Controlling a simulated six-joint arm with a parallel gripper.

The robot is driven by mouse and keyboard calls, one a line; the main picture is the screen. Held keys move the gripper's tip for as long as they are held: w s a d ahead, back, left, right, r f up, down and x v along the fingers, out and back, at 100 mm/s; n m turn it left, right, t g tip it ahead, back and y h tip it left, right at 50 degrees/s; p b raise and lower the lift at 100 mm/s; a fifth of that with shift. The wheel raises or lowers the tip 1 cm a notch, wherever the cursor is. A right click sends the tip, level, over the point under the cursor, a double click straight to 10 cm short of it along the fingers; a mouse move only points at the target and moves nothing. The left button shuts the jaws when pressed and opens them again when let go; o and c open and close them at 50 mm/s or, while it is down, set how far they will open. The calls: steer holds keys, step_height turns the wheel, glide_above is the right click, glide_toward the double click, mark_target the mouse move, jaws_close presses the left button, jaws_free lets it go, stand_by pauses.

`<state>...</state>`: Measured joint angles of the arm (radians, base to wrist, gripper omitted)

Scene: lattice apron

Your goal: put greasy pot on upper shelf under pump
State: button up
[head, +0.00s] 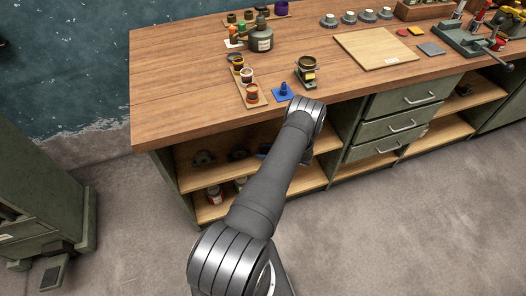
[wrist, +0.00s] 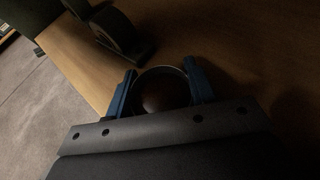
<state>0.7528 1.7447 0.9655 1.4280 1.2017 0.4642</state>
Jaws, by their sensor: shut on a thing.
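My gripper (wrist: 160,72) has its blue fingers closed on both sides of a round pot (wrist: 163,92) with a dark inside and a thin pale rim. The pot is over or on a wooden board; I cannot tell whether it touches. In the head view my gripper (head: 265,152) is largely hidden by my arm, at the upper shelf (head: 188,178) under the bench top. The held pot is hidden there.
Dark round fittings (head: 203,158) stand on the upper shelf, left of my gripper; a dark bracket-like part (wrist: 118,32) is close by in the wrist view. A jar (head: 214,195) stands on the lower shelf. Drawers (head: 400,125) bound the bay on the right.

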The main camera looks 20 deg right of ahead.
steer(key=o, duration=1.1)
steer(key=shift+f, duration=0.1)
steer(key=shift+c, duration=0.2)
steer(key=shift+s+d+r, duration=0.2)
steer(key=shift+d+r, duration=0.05)
steer(key=v, duration=1.1)
steer(key=shift+s+r, duration=0.1)
steer(key=x, duration=1.2)
steer(key=shift+f, duration=0.3)
step_height(320, 180, up, 3)
steer(key=shift+d+f, duration=0.1)
steer(key=shift+f, duration=0.1)
steer(key=shift+r, duration=0.65)
